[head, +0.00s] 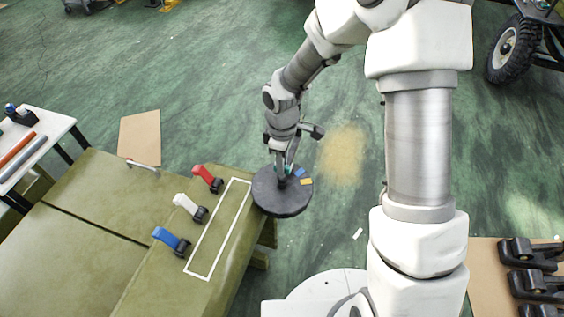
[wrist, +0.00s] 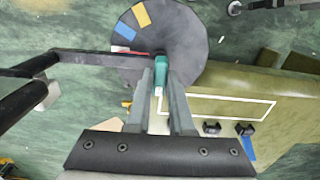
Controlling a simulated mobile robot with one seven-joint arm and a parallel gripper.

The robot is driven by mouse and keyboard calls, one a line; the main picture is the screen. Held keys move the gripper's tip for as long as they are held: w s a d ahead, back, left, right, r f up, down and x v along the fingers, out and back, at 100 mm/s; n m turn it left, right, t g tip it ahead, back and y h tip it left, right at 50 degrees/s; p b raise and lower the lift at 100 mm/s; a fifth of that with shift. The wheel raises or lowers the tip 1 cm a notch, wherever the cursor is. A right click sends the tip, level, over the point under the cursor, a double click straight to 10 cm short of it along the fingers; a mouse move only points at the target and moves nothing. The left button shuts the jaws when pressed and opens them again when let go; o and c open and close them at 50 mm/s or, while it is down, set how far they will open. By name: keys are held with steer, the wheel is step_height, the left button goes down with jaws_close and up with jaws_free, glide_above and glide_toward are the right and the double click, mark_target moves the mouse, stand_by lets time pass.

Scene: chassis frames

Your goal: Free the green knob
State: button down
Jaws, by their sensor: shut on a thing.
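The green knob (wrist: 161,73) is a small teal piece in front of a round dark disc (wrist: 192,27), between my fingertips in the wrist view. My gripper (wrist: 162,68) is shut on the green knob. In the head view my gripper (head: 284,172) points down at the disc (head: 280,203), and only a sliver of teal shows. The disc overlaps the bench's right corner in that view. A blue tag (wrist: 125,31) and a yellow tag (wrist: 141,15) are on the disc. I cannot tell how the knob joins the disc.
The green bench (head: 85,265) carries a red-handled clamp (head: 207,178), a white one (head: 190,207) and a blue one (head: 171,240). A white painted outline (head: 193,272) lies right of them. A side table (head: 48,122) stands left. Floor beyond the disc is open.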

steer(key=c, duration=0.8)
jaws_free()
steer(key=shift+r, duration=0.15)
step_height(320, 180, up, 17)
steer(key=p, duration=0.1)
steer(key=shift+p, duration=0.3)
steer(key=shift+r, duration=0.1)
